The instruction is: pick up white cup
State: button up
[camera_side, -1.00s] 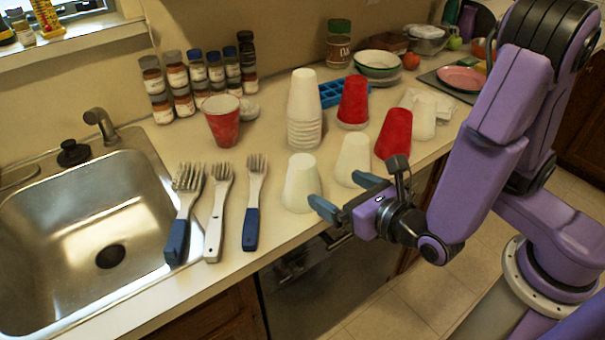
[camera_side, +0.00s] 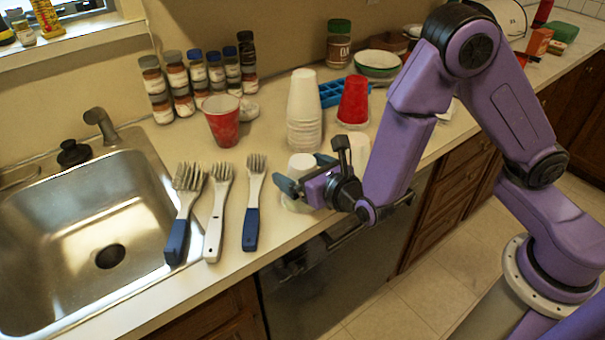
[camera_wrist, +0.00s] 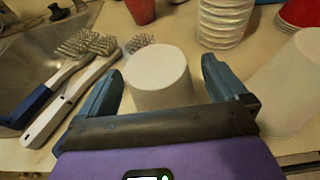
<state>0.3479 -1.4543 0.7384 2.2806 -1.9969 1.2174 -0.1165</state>
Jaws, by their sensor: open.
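A white cup (camera_wrist: 158,75) stands upside down on the counter. In the wrist view it sits between the two open fingers of my gripper (camera_wrist: 160,95), with a small gap at its right side and a gap at its left. In the side view the same cup (camera_side: 301,161) is partly hidden behind my gripper (camera_side: 300,184), and the fingers reach around it. A second white cup (camera_wrist: 292,85) stands to the right in the wrist view; in the side view it is mostly hidden behind my gripper and arm.
A stack of white cups (camera_side: 304,110) stands behind, with a red cup (camera_side: 353,101) to its right and another red cup (camera_side: 221,120) to its left. Several brushes (camera_side: 218,205) lie left of my gripper, beside the sink (camera_side: 150,175). Spice jars (camera_side: 197,75) line the wall.

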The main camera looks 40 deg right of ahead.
jog(key=shift+w, duration=0.1)
jog(key=shift+c, duration=0.3)
jog(key=c, duration=1)
jog(key=shift+r, duration=0.15)
